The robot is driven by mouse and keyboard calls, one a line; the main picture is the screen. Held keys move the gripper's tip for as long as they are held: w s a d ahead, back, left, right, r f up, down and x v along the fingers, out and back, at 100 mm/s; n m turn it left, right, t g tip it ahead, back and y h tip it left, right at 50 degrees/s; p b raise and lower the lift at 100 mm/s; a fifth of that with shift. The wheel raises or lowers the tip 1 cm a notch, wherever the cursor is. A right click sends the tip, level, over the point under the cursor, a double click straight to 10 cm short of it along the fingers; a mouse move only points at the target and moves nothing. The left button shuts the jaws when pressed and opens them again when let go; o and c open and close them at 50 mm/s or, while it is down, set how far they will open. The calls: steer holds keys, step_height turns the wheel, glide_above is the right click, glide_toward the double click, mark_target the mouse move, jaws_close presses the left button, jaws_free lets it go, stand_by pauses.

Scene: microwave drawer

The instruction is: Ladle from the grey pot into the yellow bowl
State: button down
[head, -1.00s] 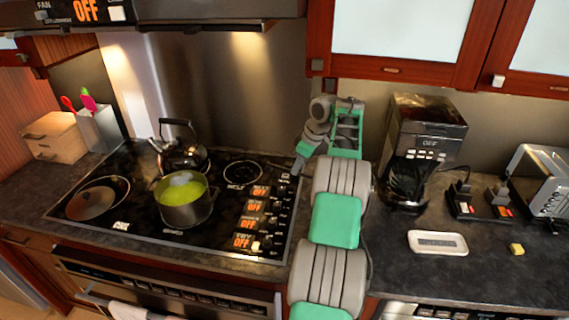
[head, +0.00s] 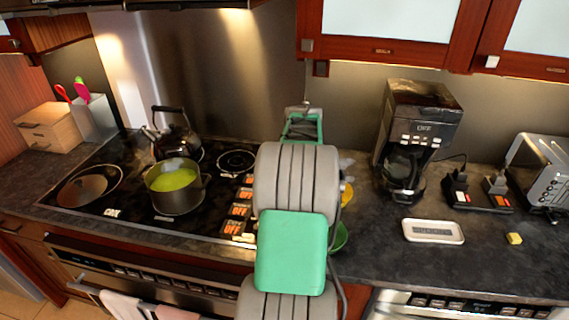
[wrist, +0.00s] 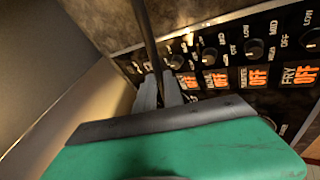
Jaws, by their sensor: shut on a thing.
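The grey pot (head: 180,206) stands on the stovetop at left in the head view, with yellow-green contents inside. A yellow thing (head: 347,194), likely the yellow bowl, shows only as a sliver at the right edge of my arm; the rest is hidden. My gripper (wrist: 161,90) shows in the wrist view, shut on a thin dark upright rod (wrist: 146,38), likely the ladle's handle. The rod's far end is out of view.
A kettle (head: 176,138) stands behind the pot, and a pan (head: 86,187) lies to its left. A green thing (head: 340,237) is partly hidden behind my arm. A coffee maker (head: 415,135) and a white dish (head: 433,231) stand on the right counter. Stove knobs (wrist: 254,48) are close to the gripper.

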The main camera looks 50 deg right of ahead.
steer(key=shift+s+a+f+n+t+h+b, duration=0.1)
steer(key=shift+a+f+n+t+h+b, duration=0.55)
steer(key=shift+b, duration=3.05)
steer(key=shift+s+a+f+m+g+h+b, duration=0.2)
steer(key=shift+h+b, duration=0.95)
steer(key=shift+b, duration=2.6)
steer(key=shift+w+a+f+n+t+h+b, duration=0.25)
steer(key=shift+h+b, duration=0.65)
steer(key=shift+b, duration=2.8)
steer(key=f+t+h+b, duration=0.1)
steer(key=h+b, duration=0.1)
steer(key=b, duration=0.6)
steer(key=f+n+t+h+b, duration=0.1)
steer(key=h+b, duration=0.1)
steer(key=b, duration=0.6)
steer(key=shift+s+a+f+b, duration=0.2)
steer(key=shift+a+f+b, duration=0.05)
steer(key=shift+a+b, duration=0.15)
steer(key=shift+a+h+b, duration=0.1)
steer(key=shift+h+b, duration=0.4)
steer(key=shift+b, duration=0.65)
steer(key=shift+r, duration=0.15)
steer(key=p, duration=0.3)
steer(key=shift+r+y, duration=0.25)
steer(key=shift+y, duration=0.15)
